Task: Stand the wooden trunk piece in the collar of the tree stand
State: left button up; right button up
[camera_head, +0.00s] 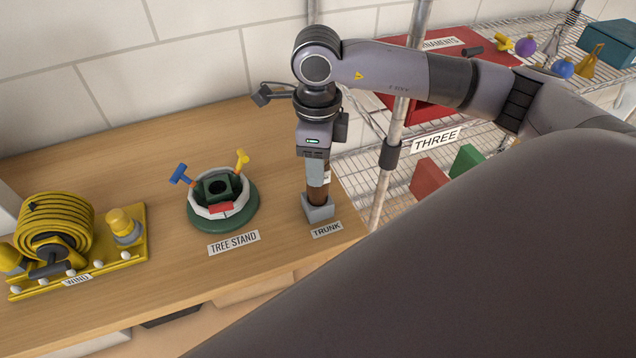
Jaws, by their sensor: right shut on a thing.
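The wooden trunk piece (316,195) is a dark brown upright post at the right end of the wooden bench. Its lower end is at a grey square holder (318,209) behind the TRUNK label. My right gripper (318,176) points down from above and is shut on the trunk piece, hiding its upper part. The tree stand (224,214) is left of it on the bench, with a round green base and a white ring. Its dark green collar (217,187) has a round opening that looks empty. My left gripper is not in view.
A yellow coiled hose on a winder (54,230) sits at the bench's left. Blue (181,173) and yellow (242,160) handles stick up around the stand's collar. A metal shelf post (397,130) and wire shelves stand close on the right. The bench behind the stand is clear.

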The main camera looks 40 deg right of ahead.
jog(key=shift+r+p, duration=1.1)
jog(key=shift+r, duration=0.9)
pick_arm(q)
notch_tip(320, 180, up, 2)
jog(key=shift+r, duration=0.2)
